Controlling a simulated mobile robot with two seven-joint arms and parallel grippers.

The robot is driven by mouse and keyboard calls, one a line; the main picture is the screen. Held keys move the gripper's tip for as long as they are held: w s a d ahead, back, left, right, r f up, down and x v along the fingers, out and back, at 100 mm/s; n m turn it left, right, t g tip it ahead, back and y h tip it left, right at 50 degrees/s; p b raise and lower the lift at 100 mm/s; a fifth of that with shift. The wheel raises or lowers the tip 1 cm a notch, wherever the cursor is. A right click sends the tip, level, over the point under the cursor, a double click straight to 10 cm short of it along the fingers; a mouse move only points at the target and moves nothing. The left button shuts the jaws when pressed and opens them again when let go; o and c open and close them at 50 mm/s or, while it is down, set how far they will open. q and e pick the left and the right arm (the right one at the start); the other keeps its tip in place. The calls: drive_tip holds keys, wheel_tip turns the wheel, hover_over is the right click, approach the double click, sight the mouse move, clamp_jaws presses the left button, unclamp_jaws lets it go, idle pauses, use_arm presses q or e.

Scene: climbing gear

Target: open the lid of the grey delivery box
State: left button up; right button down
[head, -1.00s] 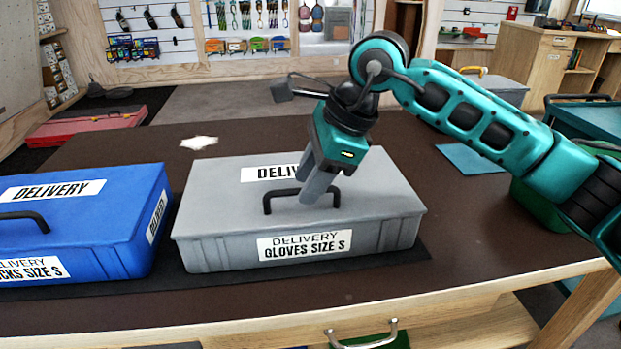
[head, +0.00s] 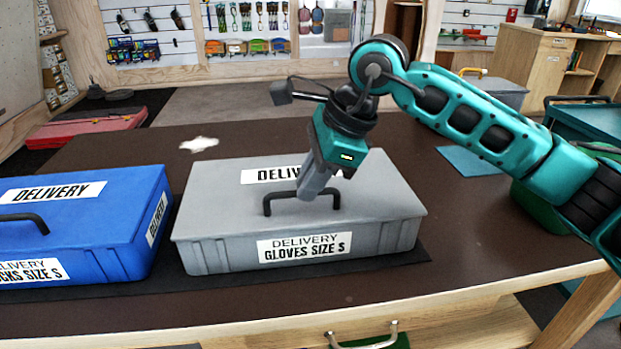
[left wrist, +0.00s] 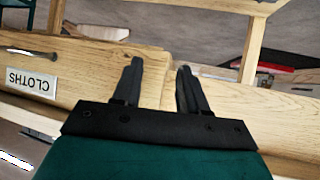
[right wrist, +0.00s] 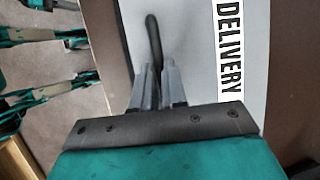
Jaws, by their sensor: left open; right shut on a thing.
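The grey delivery box (head: 215,215) sits on the dark table mat with its lid down. Its front label reads "DELIVERY GLOVES SIZE S". A black handle (head: 268,207) stands on the lid near the front edge. My right gripper (head: 308,196) is shut on the handle, and its fingers hide part of it. In the right wrist view the handle (right wrist: 152,40) runs out from between the fingertips (right wrist: 156,72). My left gripper (left wrist: 158,68) is open and empty in the left wrist view, in front of wooden drawers. It is not in the head view.
A blue delivery box (head: 95,225) with a black handle stands close to the left of the grey box. A blue-green sheet (head: 468,161) lies at the right. The brown table (head: 130,147) is mostly clear behind the boxes. A drawer labelled "CLOTHS" (left wrist: 32,82) is below.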

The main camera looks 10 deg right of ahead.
drive_tip(key=shift+w+r+p, duration=0.1)
drive_tip(key=shift+r+p, duration=0.3)
use_arm(q)
drive_tip(key=s+a+r+y+p, duration=0.1)
drive_tip(key=a+r+p, duration=0.2)
drive_tip(key=r+p, duration=0.2)
drive_tip(key=p, duration=0.3)
drive_tip(key=shift+s+r+p, duration=0.15)
drive_tip(key=shift+s+p, duration=0.25)
use_arm(e)
drive_tip(key=w+r+g, duration=0.1)
drive_tip(key=w+r, duration=0.6)
drive_tip(key=r, duration=0.2)
drive_tip(key=shift+w+r, duration=0.25)
use_arm(q)
drive_tip(key=shift+d, duration=0.1)
use_arm(e)
drive_tip(key=shift+d, duration=0.1)
drive_tip(key=c, duration=1.2)
unclamp_jaws()
drive_tip(key=shift+w+f, duration=0.1)
drive_tip(key=shift+o, duration=0.2)
